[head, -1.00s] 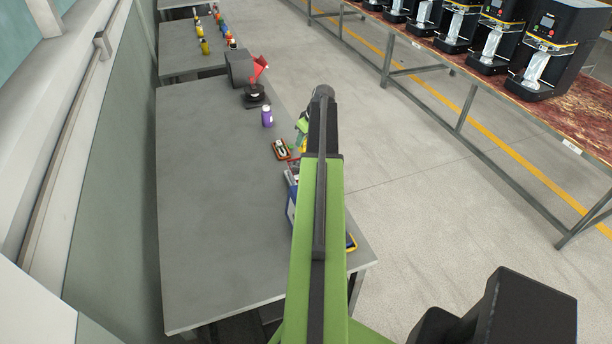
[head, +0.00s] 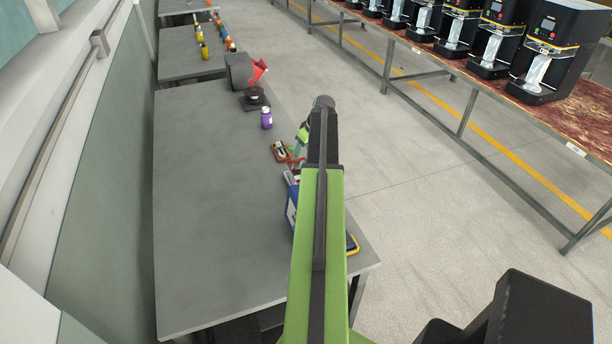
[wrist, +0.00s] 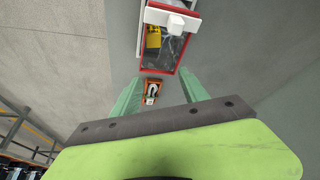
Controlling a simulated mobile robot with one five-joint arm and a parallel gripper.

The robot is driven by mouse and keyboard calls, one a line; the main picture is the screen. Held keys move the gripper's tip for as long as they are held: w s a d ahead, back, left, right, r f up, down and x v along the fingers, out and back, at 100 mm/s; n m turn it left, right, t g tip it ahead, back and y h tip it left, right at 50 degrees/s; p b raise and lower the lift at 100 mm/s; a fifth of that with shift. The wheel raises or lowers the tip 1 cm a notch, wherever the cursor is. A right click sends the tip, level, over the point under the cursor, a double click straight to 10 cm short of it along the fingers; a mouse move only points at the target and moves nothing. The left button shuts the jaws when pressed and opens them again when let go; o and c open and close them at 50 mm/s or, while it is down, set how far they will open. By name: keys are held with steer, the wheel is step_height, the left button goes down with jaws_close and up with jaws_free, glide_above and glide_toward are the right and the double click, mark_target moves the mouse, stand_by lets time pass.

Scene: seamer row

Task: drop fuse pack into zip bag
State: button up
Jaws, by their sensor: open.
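The zip bag (wrist: 181,55) shows in the wrist view as a clear pouch with a red rim, at the top centre. A yellow and black pack (wrist: 154,38), which looks like the fuse pack, shows within that rim at its left side. My gripper (wrist: 160,83) is open, its two green fingers apart with nothing held between them, just below the bag in the picture. In the head view my gripper (head: 301,138) is partly hidden behind my arm, above the right edge of the table. The bag is mostly hidden there, with some red showing.
An orange-rimmed meter (head: 280,151) lies on the grey table (head: 215,220); it also shows between my fingers in the wrist view (wrist: 151,91). The table's left side is clear.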

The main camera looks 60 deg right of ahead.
steer(key=shift+r, duration=0.1)
steer(key=p+v, duration=1.6)
steer(key=v, duration=0.1)
steer(key=shift+r, duration=0.15)
